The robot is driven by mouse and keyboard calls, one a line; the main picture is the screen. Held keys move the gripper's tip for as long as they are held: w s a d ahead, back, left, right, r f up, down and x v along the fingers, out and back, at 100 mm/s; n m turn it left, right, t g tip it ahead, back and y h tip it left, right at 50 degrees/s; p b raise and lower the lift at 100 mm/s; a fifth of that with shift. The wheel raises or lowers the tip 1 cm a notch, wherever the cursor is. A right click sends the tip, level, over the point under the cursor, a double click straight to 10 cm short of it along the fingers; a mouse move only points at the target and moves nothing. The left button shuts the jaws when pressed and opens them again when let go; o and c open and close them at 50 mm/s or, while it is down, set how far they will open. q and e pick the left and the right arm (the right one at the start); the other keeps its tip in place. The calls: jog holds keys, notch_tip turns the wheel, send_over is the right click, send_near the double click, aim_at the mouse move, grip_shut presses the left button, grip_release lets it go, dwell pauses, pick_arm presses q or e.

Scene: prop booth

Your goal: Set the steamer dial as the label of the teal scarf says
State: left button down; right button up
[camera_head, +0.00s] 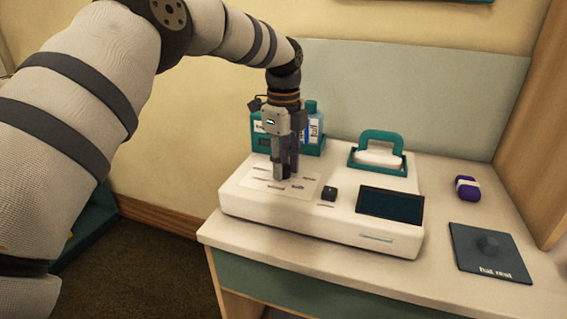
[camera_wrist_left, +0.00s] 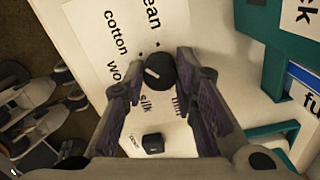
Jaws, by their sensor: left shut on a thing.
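The white steamer unit (camera_head: 335,232) stands on the table with a printed dial panel on its left part. My left gripper (camera_head: 286,172) points down over that panel. In the left wrist view its fingers (camera_wrist_left: 162,84) are shut on the small black dial (camera_wrist_left: 160,72). The dial has a short white mark; which end points is unclear. Labels around it include "cotton" and "silk", plus partly hidden words ending in "ean" and starting with "wo". I make out no teal scarf or scarf label in either view. My right gripper is out of view.
A black button (camera_head: 329,193) and dark screen (camera_head: 390,205) are on the unit. Behind are a teal caddy with bottles (camera_head: 312,125) and a teal-handled piece (camera_head: 382,138). A purple roll with a white band (camera_head: 467,188) and dark "hat rest" plate (camera_head: 506,262) lie right.

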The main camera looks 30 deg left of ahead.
aim_at(284, 167)
pick_arm(q)
jog(key=c, duration=1.3)
grip_release()
notch_tip(284, 167, up, 12)
